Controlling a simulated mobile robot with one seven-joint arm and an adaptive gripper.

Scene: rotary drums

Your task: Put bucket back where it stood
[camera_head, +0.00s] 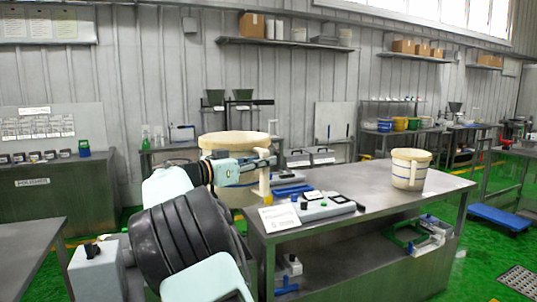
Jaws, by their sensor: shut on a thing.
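A cream bucket (218,142) with a tan inside is at my gripper, left of the steel table (380,205). It looks upright, with its handle (264,184) on its right side. My gripper (268,161) reaches across the front of the bucket and is shut on it, at the handle. My arm and gripper hide part of its wall. Whether its bottom rests on anything is hidden.
A grey control box (322,209), a paper sign (279,217) and blue items (292,190) lie on the table's left part. The tabletop between the control box and the second bucket is mostly clear. Another metal table (30,245) stands at the left. Green floor shows around.

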